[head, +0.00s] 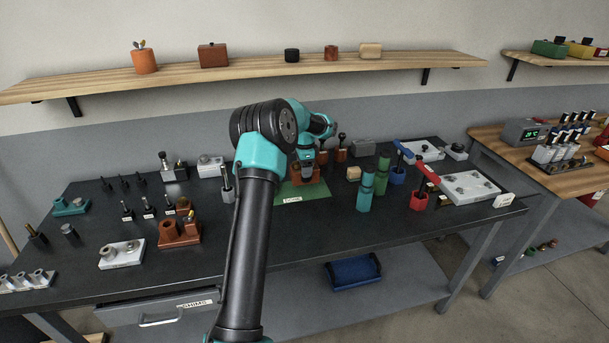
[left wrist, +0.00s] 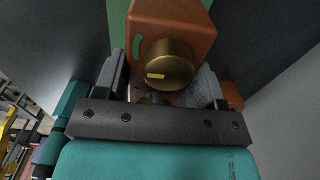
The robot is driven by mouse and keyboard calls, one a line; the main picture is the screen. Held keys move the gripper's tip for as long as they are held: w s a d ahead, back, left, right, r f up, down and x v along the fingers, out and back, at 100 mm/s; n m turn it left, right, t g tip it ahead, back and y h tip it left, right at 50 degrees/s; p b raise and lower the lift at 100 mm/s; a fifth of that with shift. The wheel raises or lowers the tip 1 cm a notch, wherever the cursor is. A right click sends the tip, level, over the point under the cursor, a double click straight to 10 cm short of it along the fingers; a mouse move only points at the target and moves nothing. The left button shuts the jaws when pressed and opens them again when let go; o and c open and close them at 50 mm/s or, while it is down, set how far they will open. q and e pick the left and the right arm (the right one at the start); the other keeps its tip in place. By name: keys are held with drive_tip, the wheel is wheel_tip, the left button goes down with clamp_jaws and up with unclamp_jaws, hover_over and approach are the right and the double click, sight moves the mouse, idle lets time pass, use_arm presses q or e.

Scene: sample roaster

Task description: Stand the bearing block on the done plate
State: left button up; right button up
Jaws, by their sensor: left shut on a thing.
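The bearing block (head: 298,175) looks rust-brown and sits at the green done plate (head: 316,191), mostly behind my left gripper (head: 306,159). The left wrist view shows the block (left wrist: 190,17) with a round brass part (left wrist: 168,66) facing the camera. My left gripper (left wrist: 160,88) is shut on it, with a dark finger on each side. Green of the done plate (left wrist: 119,22) shows beyond the block in that view. I cannot tell whether the block's underside touches the plate. My right gripper is not in view.
Teal cylinders (head: 364,195) and a red holder (head: 419,200) stand right of the plate. A rust-brown fixture (head: 180,240) and a white block (head: 122,254) stand at the left front. Dark bare tabletop lies in front of the plate.

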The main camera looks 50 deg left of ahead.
use_arm(q)
drive_tip(key=shift+w+a, duration=0.2)
drive_tip(key=shift+f, duration=1.75)
drive_tip(key=shift+f, duration=0.1)
drive_tip(key=o, duration=1.3)
drive_tip(key=shift+f, duration=0.1)
drive_tip(key=shift+c, duration=0.2)
wheel_tip(320, 180, up, 12)
drive_tip(key=shift+r, duration=0.2)
